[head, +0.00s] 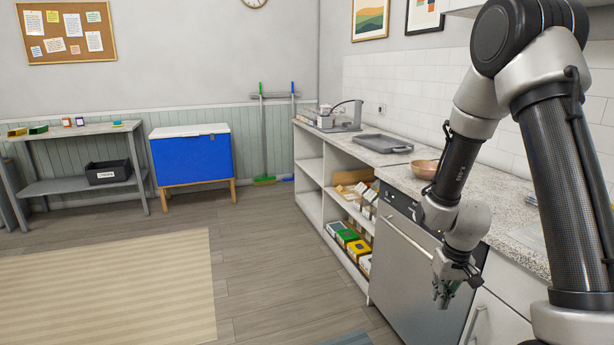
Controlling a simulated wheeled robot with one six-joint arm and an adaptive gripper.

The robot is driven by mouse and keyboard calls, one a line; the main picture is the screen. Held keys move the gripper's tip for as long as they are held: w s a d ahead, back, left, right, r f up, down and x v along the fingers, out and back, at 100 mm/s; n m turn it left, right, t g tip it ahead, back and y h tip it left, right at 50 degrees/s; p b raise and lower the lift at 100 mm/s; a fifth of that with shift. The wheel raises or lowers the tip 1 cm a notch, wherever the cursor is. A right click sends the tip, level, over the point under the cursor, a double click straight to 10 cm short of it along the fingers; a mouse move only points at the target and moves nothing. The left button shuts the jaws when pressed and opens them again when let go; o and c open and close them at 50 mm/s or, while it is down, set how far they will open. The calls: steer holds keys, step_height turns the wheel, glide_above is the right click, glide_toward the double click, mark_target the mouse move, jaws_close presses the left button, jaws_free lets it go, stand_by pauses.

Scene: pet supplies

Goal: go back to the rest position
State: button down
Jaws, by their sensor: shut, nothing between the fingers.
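My gripper (443,293) hangs at the end of my bent arm on the right side of the head view. It points down, in front of the dishwasher's grey door (402,262) and below the level of the countertop. Its fingers look closed, and nothing shows between them. The arm covers part of the counter and of the cabinets behind it.
Open shelves with boxes (347,238) stand left of the dishwasher. A blue cabinet (192,158) and a grey table (85,130) line the back wall.

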steer(key=s+r+t, duration=0.1)
steer(key=s+r, duration=0.5)
steer(key=r, duration=0.4)
steer(key=s+d+r+t, duration=0.1)
steer(key=s+r, duration=0.6)
steer(key=r, duration=0.3)
steer(key=s+d+r+t, duration=0.1)
steer(key=s+r, duration=0.5)
steer(key=r, duration=0.4)
steer(key=shift+s+t, duration=0.15)
steer(key=shift+t, duration=0.15)
steer(key=shift+r, duration=0.1)
